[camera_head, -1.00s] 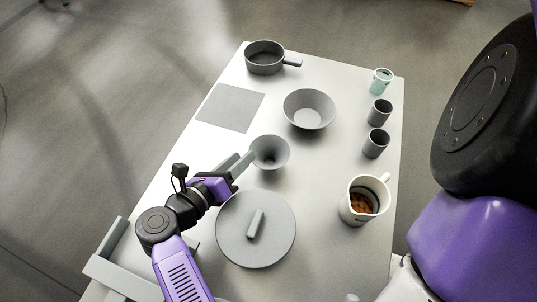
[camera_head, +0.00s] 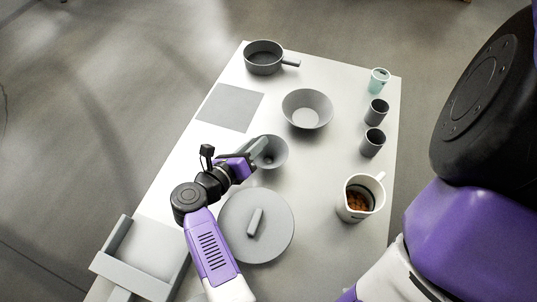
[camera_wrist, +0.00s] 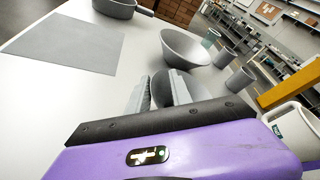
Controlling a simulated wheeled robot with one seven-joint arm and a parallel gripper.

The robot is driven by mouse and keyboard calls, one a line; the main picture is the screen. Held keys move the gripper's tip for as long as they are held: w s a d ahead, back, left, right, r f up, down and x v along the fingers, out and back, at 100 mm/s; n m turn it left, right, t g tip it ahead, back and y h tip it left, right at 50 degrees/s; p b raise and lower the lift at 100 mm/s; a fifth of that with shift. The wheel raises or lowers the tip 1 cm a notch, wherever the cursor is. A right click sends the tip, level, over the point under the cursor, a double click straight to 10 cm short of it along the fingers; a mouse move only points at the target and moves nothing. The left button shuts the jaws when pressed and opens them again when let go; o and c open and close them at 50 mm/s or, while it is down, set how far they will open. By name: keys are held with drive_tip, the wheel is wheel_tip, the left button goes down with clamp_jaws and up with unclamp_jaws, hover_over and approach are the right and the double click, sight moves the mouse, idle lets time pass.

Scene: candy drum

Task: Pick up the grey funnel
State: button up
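The grey funnel (camera_head: 274,154) stands on the table with its wide mouth up, just beyond the round grey lid. My gripper (camera_head: 257,148) is at its left side, with the fingers overlapping the near-left rim in the head view. In the wrist view my gripper (camera_wrist: 160,90) is open, its two grey fingers apart. The funnel (camera_wrist: 162,88) shows between and beyond them, and the right finger hides part of it. I cannot tell whether a finger touches the rim. The funnel's lower part is hidden.
The grey lid (camera_head: 273,226) lies close in front of the funnel. A grey bowl (camera_head: 307,110) is behind it, and a flat grey mat (camera_head: 229,107) and pot (camera_head: 264,57) are farther back. A jug (camera_head: 360,211) and several cups (camera_head: 373,142) stand right. A tray (camera_head: 135,270) is at front left.

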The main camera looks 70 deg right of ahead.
clamp_jaws()
